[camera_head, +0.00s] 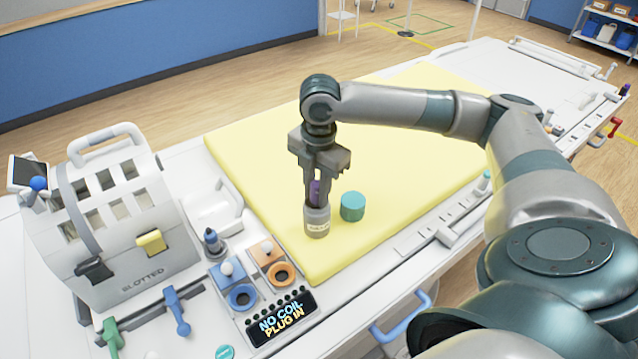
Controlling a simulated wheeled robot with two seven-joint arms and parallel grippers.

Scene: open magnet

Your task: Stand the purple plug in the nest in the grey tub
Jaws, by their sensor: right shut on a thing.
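The purple plug (315,187) shows as a small patch of purple between the fingers of my right gripper (317,198), which points straight down and is shut on it. Directly below is the small grey tub (316,223) with a pale label, upright on the yellow pad (410,150). The fingertips are at the tub's mouth. The fingers and the tub's rim hide the plug's lower end and the nest, so I cannot tell how deep the plug is. My left gripper is not in view.
A teal cylinder (353,206) stands close to the right of the tub. At left are a white slotted case (125,215), blue and orange sockets (243,297), and a display (282,317) reading "NO COIL PLUG IN". The pad behind the gripper is clear.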

